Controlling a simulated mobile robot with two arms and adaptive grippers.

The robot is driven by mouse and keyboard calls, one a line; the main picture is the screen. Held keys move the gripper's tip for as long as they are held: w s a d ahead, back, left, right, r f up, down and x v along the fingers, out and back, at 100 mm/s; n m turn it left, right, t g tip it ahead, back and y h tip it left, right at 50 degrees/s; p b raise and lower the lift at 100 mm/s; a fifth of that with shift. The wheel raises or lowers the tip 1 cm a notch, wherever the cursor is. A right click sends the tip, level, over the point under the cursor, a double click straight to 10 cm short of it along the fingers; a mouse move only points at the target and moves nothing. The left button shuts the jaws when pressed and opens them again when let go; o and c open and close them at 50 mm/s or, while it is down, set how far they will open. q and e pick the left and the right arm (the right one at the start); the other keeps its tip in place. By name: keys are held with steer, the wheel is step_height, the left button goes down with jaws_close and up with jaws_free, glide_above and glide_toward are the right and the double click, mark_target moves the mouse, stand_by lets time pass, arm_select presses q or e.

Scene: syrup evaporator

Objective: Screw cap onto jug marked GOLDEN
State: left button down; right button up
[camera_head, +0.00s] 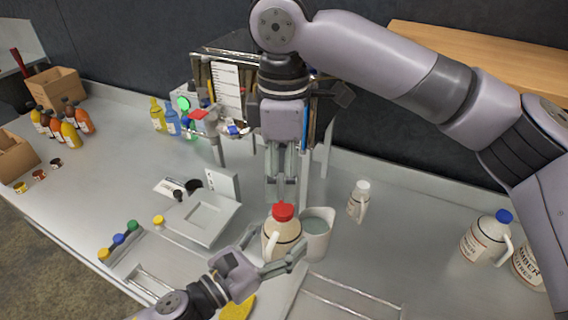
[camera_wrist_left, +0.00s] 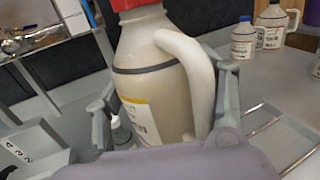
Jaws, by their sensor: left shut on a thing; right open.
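A cream jug (camera_head: 270,240) with a dark band and a red cap (camera_head: 284,211) on its neck stands at the centre of the bench. My left gripper (camera_head: 274,253) is shut around the jug's body from the front. In the left wrist view the jug (camera_wrist_left: 150,95) shows close up between the fingers, with a handle and a yellow-edged label; I cannot read its word. The red cap (camera_wrist_left: 130,5) is cut off at the top there, so its seating is unclear. My right gripper (camera_head: 283,188) is open, pointing down just above the red cap.
A pitcher (camera_head: 318,226) stands right beside the jug. A scale (camera_head: 203,216) and a yellow cap (camera_head: 158,221) are to the left. A small white-capped bottle (camera_head: 359,202) and a blue-capped jug (camera_head: 484,240) stand to the right. Wire rails (camera_head: 345,297) lie in front.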

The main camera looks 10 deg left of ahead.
mark_target(283, 207)
steer(key=n, duration=0.4)
steer(key=shift+r, duration=0.2)
steer(key=n, duration=0.4)
steer(key=shift+d+r+n, duration=0.1)
steer(key=shift+n, duration=0.2)
steer(key=n, duration=0.4)
steer(key=shift+r, duration=0.15)
steer(key=n, duration=0.5)
steer(key=shift+w+r, duration=0.1)
steer(key=shift+r, duration=0.05)
steer(key=shift+f, duration=4.05)
steer(key=shift+c, duration=0.5)
